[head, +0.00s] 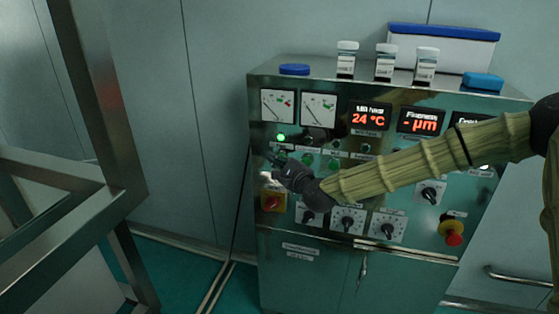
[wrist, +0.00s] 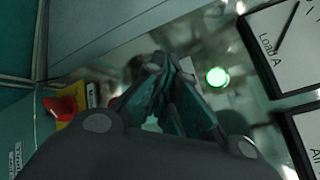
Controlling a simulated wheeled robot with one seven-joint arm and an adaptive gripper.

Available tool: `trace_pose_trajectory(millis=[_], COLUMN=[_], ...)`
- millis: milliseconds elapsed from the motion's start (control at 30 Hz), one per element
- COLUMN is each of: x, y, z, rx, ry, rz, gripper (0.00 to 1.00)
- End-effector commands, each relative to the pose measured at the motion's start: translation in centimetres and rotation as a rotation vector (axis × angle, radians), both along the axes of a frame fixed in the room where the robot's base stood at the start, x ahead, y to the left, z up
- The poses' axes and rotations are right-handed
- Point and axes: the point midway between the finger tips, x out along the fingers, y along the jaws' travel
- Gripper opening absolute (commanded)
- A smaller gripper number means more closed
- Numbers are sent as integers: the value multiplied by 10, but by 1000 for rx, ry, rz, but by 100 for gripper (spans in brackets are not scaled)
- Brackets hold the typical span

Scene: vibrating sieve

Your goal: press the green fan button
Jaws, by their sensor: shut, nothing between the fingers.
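A metal control cabinet (head: 460,260) stands ahead, with a row of green buttons (head: 308,159) on its front panel. The labels are too small to read, so I cannot tell which is the fan button. A lit green lamp (head: 281,137) sits above the row's left end. It also glows in the wrist view (wrist: 217,76), right of my fingertips. My gripper (head: 268,168) is shut and empty, in front of the panel's left part, just below the lamp. In the wrist view, my gripper (wrist: 167,68) hides the panel behind it. I cannot tell whether it touches a button.
A red switch on a yellow plate (head: 271,202) is just below my gripper. Several knobs (head: 347,222) and a red emergency stop (head: 453,235) are on the panel. Three jars (head: 385,62) stand on top. A metal frame (head: 105,95) stands at left.

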Motion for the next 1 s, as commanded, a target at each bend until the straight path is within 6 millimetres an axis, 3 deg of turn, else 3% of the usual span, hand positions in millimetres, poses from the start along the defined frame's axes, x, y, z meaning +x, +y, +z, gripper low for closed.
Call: trace_pose_trajectory(millis=[467,1000], x=[1,-17], y=[-1,5], z=[0,-1], rx=[0,0], ry=[0,0], rz=[-1,-1], gripper=[0,0])
